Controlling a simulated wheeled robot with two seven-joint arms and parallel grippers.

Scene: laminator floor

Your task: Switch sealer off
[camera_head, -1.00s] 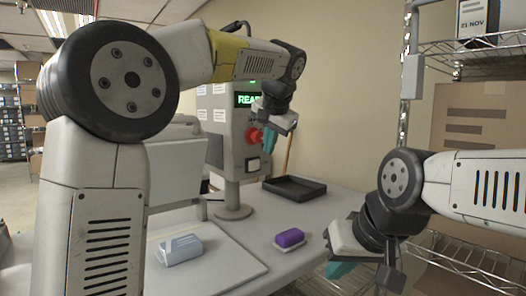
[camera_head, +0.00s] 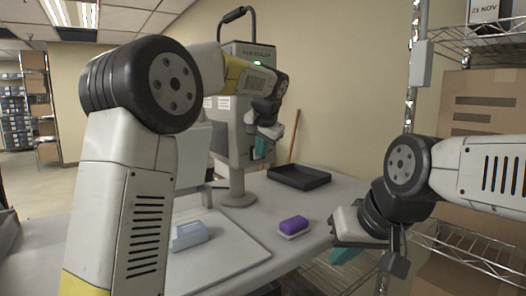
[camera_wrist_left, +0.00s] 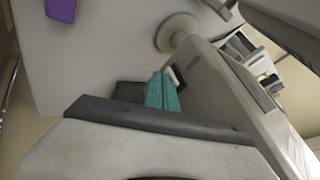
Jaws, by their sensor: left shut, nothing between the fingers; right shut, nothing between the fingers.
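The sealer (camera_head: 221,137) is a grey upright housing on a post with a round base, with a black handle on top. A small green light shows near its top label. My left arm and gripper cover much of its front, so its display and controls are hidden in the head view. My left gripper (camera_head: 262,148) is shut and empty in front of the housing's lower part. In the left wrist view its teal fingertips (camera_wrist_left: 163,92) are beside a small pale, dark-edged part (camera_wrist_left: 175,77) on the housing; contact cannot be told. My right gripper (camera_head: 347,253) is shut and empty, right of the table.
A purple block (camera_head: 293,225) and a grey-blue packet (camera_head: 189,235) lie on the table. A black tray (camera_head: 299,177) is at the back. A wire shelf with cartons stands at the right. The table between block and packet is clear.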

